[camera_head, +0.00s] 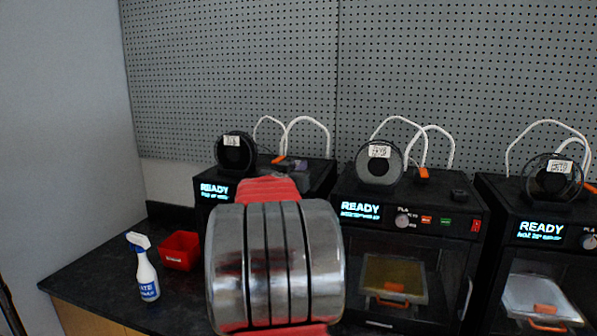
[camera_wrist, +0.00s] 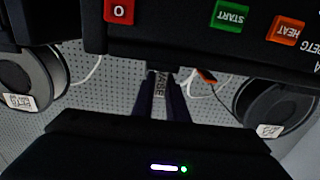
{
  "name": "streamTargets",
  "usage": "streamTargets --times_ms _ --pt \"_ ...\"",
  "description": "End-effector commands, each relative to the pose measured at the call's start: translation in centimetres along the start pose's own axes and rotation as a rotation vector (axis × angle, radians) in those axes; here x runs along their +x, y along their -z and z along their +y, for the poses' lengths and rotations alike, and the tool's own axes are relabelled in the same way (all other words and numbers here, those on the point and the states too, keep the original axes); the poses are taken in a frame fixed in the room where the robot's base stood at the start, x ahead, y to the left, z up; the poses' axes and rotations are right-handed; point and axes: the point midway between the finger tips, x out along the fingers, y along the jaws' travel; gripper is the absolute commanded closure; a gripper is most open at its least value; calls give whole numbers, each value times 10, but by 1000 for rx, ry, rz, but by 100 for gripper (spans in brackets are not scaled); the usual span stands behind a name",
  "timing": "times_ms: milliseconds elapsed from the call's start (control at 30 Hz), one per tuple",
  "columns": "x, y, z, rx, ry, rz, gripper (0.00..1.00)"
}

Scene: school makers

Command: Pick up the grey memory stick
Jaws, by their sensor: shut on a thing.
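In the wrist view my gripper (camera_wrist: 161,82) has its two dark fingers closed on a small grey piece with dark lettering, the grey memory stick (camera_wrist: 160,98). Only a narrow strip of the stick shows between the fingers. The fingertips are close to the dark edge of a printer front. In the head view my own arm covers the middle of the picture, and I cannot make out the stick clearly there.
Black printers reading READY, left (camera_head: 214,190), middle (camera_head: 347,240) and right (camera_head: 497,245), stand along a grey pegboard (camera_head: 230,70). Spools and white tubes rise above them. A red bin (camera_head: 180,252) and a spray bottle (camera_head: 147,277) stand on the dark counter (camera_head: 90,270) at left.

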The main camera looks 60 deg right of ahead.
Motion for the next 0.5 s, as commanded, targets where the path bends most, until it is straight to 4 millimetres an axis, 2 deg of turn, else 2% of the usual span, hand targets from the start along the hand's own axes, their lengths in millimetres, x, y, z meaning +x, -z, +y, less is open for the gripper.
streamTargets --times_ms 267,500 --pt "0 15 0 2 0 2 100" --pt "0 53 0 3 0 4 100"
